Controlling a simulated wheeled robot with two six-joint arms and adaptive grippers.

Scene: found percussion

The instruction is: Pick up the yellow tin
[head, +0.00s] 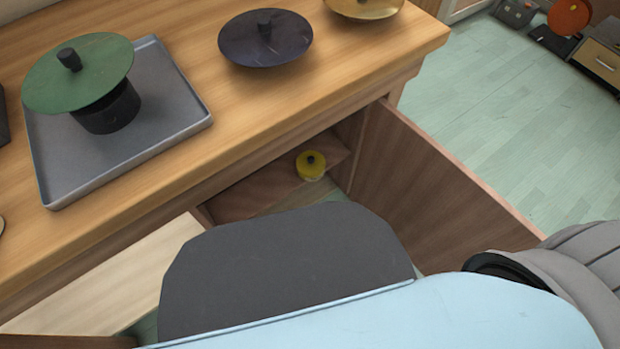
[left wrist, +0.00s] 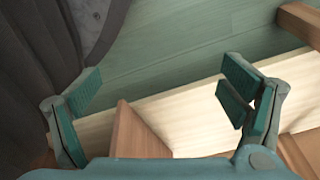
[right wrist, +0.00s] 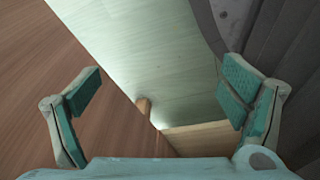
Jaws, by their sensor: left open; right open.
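The yellow tin (head: 311,165) is small and round with a dark knob on top. In the head view it sits inside the open cabinet, on a brown shelf under the wooden top, near the right side wall. My left gripper (left wrist: 165,95) is open in the left wrist view, with nothing between its fingers; pale wood and the floor show beyond it. My right gripper (right wrist: 165,100) is open and empty in the right wrist view, with floor and brown wood panels beyond. Neither gripper shows in the head view, and neither wrist view shows the tin.
An open cabinet door (head: 430,190) stands out on the right; a pale wood panel (head: 100,290) lies at the left. On the wooden top (head: 190,60) are a grey tray (head: 180,120) with a green disc (head: 80,75), a dark disc (head: 265,45) and a brass disc (head: 365,8).

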